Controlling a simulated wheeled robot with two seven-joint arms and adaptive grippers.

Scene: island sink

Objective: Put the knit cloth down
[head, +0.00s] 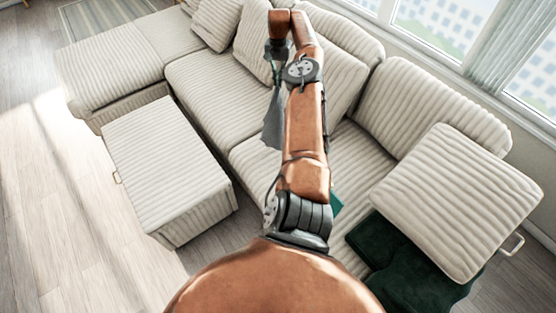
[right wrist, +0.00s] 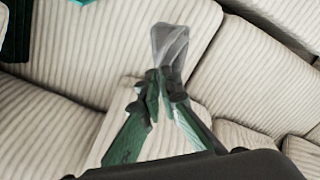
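The grey knit cloth (head: 273,122) hangs down from my right gripper (head: 278,62) over the sofa seats in the head view. In the right wrist view, the two fingers of my right gripper (right wrist: 159,84) come together on the cloth (right wrist: 170,48), which spreads out beyond the fingertips. The cloth appears clear of the seat, though its exact height is hard to tell. My forearm hides part of the sofa behind it. My left gripper is in neither view.
A ribbed cream sofa (head: 205,85) runs across the scene under the windows, with loose cushions along its back. A matching ottoman (head: 160,160) stands at left. A dark green cloth (head: 385,250) lies at right, partly under a cushioned block (head: 455,200). Wooden floor at left is clear.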

